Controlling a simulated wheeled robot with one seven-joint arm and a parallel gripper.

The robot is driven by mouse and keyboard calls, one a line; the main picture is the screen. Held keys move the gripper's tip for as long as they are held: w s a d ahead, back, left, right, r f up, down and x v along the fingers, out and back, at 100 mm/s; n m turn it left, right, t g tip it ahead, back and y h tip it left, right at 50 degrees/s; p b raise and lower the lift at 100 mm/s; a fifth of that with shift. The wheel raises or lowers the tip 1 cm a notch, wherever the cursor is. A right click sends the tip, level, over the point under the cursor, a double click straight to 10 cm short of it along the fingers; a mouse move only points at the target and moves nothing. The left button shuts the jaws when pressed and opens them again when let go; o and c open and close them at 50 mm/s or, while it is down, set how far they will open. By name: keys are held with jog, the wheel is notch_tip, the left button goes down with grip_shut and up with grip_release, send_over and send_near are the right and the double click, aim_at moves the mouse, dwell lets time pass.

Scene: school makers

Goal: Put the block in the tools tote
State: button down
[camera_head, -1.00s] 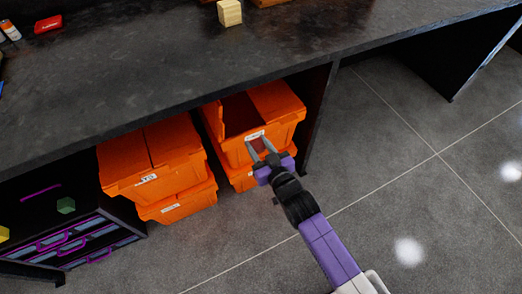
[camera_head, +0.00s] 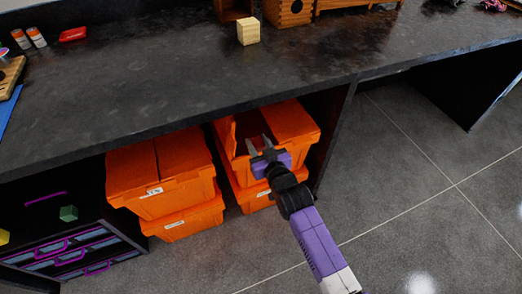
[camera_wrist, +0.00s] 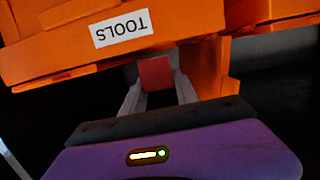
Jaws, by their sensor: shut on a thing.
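The tools tote (camera_head: 300,148) is the upper orange crate of the right-hand stack under the counter. Its left lid flap is open and its right flap looks closed. Its TOOLS label shows upside down on its wall (camera_wrist: 60,48) in the wrist view. My gripper (camera_head: 259,143) is at the tote's front, its fingertips by the open side. It is shut on a small red block (camera_wrist: 156,72), which shows between the fingers in the wrist view. I cannot tell whether the block is past the tote's rim.
The dark counter (camera_head: 170,85) overhangs the totes, and its leg stands close on their right. Another orange tote stack (camera_head: 155,203) is at left. A pale wooden block (camera_head: 248,32) sits on the counter. Open floor lies to the right.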

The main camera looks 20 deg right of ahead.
jog(key=w+b, duration=0.4)
jog(key=w, duration=0.4)
dwell(0.4)
jog(key=c, duration=0.9)
grip_release()
jog(key=shift+o, duration=0.2)
jog(key=shift+s, duration=0.1)
